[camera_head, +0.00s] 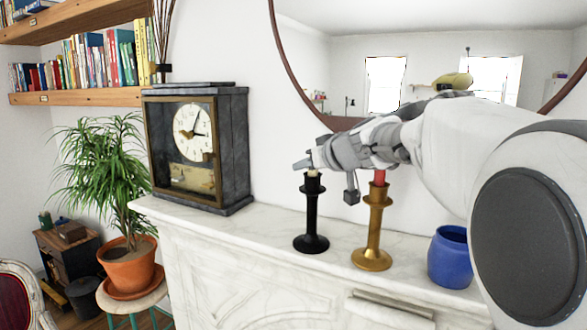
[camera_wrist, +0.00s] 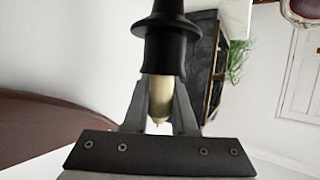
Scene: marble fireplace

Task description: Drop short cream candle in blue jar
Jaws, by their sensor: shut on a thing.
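The short cream candle (camera_wrist: 158,95) stands in the cup of the black candlestick (camera_head: 312,218). My gripper (camera_wrist: 158,108) is shut on the candle, with one finger on each side of it just outside the cup. In the head view, only a small bit of the candle (camera_head: 313,173) shows under my gripper (camera_head: 306,166). The black candlestick (camera_wrist: 165,45) fills the top middle of the wrist view. The blue jar (camera_head: 447,262) stands at the right on the mantel, partly hidden by my arm.
A brass candlestick (camera_head: 374,230) with a red candle (camera_head: 380,177) stands between the black candlestick and the jar, close below my arm. A dark clock (camera_head: 198,145) stands left on the marble mantel (camera_head: 275,235). A round mirror (camera_head: 345,60) hangs behind my arm.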

